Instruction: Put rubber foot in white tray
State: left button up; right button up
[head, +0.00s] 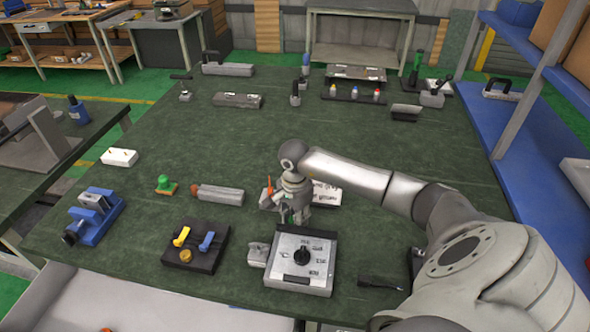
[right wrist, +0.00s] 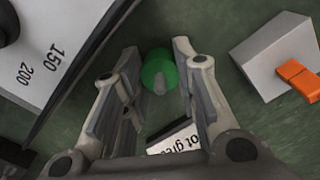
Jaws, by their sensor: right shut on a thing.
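A round green piece with a grey stud, which looks like the rubber foot (right wrist: 158,72), sits between the fingertips of my right gripper (right wrist: 160,80) in the right wrist view. The fingers are shut on it from both sides. In the head view my right gripper (head: 297,212) points down just behind the dial box, and its arm and wrist hide most of the piece. Whether the piece touches the bench cannot be told. A pale, shallow tray-like surface (head: 150,288) lies below the bench's front edge; I cannot tell whether it is the white tray. My left gripper is out of view.
The dial box (head: 287,275) stands close in front of my right gripper. A grey block with an orange clip (right wrist: 275,50) and a white lettered label (right wrist: 175,138) are close by. A black base with yellow and blue levers (head: 190,262) lies left. The bench middle is clear.

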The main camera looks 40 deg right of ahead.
jog(key=o, duration=1)
jog(key=shift+c, duration=0.2)
